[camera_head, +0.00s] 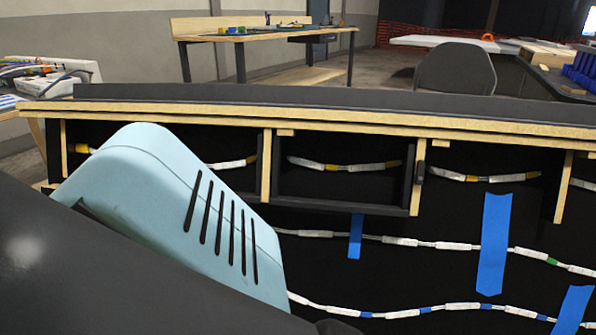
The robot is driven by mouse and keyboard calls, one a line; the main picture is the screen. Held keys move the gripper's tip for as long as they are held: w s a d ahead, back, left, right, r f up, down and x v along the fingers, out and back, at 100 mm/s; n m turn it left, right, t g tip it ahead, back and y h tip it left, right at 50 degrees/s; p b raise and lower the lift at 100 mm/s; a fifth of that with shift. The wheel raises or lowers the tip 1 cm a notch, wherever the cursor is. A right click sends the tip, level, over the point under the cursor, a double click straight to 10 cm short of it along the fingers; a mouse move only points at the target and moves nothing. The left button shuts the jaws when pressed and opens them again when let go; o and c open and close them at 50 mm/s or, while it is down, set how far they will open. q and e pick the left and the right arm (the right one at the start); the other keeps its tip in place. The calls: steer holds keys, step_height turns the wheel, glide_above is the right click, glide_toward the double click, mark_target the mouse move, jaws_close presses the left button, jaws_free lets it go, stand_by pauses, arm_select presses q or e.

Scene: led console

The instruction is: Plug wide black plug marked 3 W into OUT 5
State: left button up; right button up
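A light blue rounded housing with dark vent slots (165,205) fills the left foreground of the head view, above a dark smooth shape; it looks like part of my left arm. No gripper fingers can be made out on it, so I cannot tell whether the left gripper is open or shut. A small dark rounded piece shows at the bottom edge beside it, too cut off to identify. My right gripper is not in view. I cannot make out the wide black plug marked 3 W or OUT 5.
A black console panel with a wooden frame (330,116) spans the view. LED module strings (400,240) run across it, with blue tape strips (494,240) on it. A small black piece (420,172) sits on a wooden divider. Behind are a workbench (262,34) and a grey chair (455,70).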

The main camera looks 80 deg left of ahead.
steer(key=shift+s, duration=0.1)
arm_select(q)
steer(key=o, duration=0.7)
steer(key=shift+o, duration=1.8)
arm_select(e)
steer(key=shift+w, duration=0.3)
arm_select(q)
steer(key=o, duration=0.6)
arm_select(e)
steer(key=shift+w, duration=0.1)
